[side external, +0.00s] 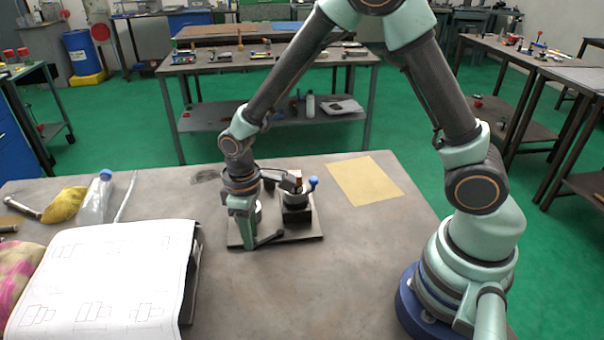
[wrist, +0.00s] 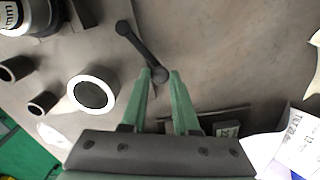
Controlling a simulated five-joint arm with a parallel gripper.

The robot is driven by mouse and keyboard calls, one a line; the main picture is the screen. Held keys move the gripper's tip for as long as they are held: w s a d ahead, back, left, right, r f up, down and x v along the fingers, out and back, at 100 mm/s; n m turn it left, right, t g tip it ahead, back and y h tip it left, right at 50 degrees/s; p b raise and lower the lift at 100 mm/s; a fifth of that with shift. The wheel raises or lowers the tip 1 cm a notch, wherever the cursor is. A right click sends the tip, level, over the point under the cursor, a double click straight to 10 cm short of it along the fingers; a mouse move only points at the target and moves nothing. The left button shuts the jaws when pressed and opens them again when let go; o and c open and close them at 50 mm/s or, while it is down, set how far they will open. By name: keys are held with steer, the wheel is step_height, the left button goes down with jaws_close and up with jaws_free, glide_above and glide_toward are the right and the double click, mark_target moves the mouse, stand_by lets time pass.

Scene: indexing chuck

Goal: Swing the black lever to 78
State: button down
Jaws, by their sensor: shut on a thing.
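The black lever (side external: 268,240) sticks out low at the front of the chuck's base plate (side external: 304,237) in the side view. In the wrist view the lever (wrist: 138,46) runs from a round pivot end at upper left down to a rounded end between my fingertips. My gripper (side external: 248,246) points down at the plate's left front. In the wrist view my gripper (wrist: 159,75) is shut on the lever's rounded end. The chuck (side external: 297,203) stands behind, with a blue knob (side external: 313,183). No scale reading for 78 is legible.
A drawing sheet (side external: 95,285) lies at the left front. A tan sheet (side external: 365,181) lies behind right. A pale-rimmed ring (wrist: 112,92) sits left of my fingers. The table's front middle is clear.

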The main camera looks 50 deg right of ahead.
steer(key=s+n, duration=0.1)
steer(key=n, duration=0.1)
steer(key=s+n, duration=0.2)
steer(key=shift+a+n, duration=0.1)
steer(key=shift+n, duration=0.2)
steer(key=s+n, duration=0.1)
steer(key=n, duration=0.1)
steer(key=shift+s+n, duration=0.15)
steer(key=shift+n, duration=0.15)
steer(key=shift+s+d+n, duration=0.25)
steer(key=shift+s+n, duration=0.1)
steer(key=shift+n, duration=0.3)
steer(key=shift+s+d+n, duration=0.25)
steer(key=shift+s+n, duration=0.1)
steer(key=shift+n, duration=0.3)
steer(key=c, duration=0.7)
jaws_free()
step_height(320, 180, up, 12)
steer(key=shift+r, duration=0.1)
